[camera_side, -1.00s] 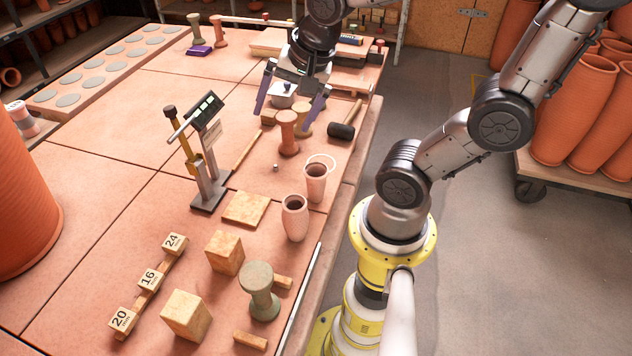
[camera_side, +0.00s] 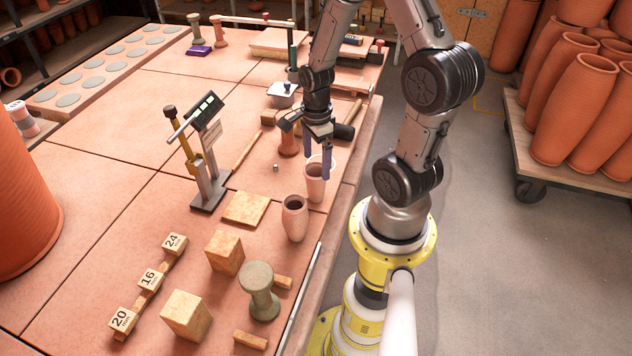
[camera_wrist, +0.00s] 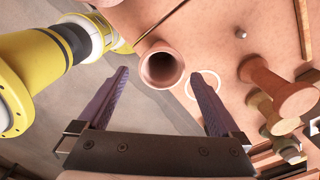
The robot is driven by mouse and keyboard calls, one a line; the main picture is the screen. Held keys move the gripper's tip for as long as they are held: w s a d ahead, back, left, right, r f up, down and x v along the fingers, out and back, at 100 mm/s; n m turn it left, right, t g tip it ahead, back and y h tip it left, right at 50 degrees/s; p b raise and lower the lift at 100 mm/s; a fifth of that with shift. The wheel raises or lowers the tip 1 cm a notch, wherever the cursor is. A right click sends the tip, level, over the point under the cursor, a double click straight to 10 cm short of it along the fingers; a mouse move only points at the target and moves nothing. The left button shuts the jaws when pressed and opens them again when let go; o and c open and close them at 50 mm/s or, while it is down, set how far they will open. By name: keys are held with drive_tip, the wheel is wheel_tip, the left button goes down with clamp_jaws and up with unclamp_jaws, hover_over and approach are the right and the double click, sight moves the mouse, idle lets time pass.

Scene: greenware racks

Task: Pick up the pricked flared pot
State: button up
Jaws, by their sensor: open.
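A pale terracotta pot with a flared rim (camera_side: 315,188) stands upright near the table's right edge; prick marks on it are too small to tell. In the wrist view I look down into its open mouth (camera_wrist: 162,68). My gripper (camera_side: 317,152) points down just above this pot, its two dark fingers apart and empty. In the wrist view the pot's mouth lies between and just beyond the fingertips of my gripper (camera_wrist: 160,76). A second, rounder-bellied pot (camera_side: 295,218) stands a little nearer the front.
A pale ring (camera_wrist: 204,85) lies beside the flared pot. A terracotta spool (camera_side: 288,143) and a black-headed mallet (camera_side: 343,131) are behind it. A green-grey spool (camera_side: 261,290), wooden blocks (camera_side: 225,252) and a gauge stand (camera_side: 208,195) occupy the front and left. A flat square tile (camera_side: 245,209) lies nearby.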

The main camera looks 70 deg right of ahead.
sight(316, 169)
drive_tip(key=shift+w+d+f, duration=0.1)
drive_tip(key=shift+f, duration=3.2)
drive_tip(key=c, duration=1.4)
drive_tip(key=shift+r, duration=0.15)
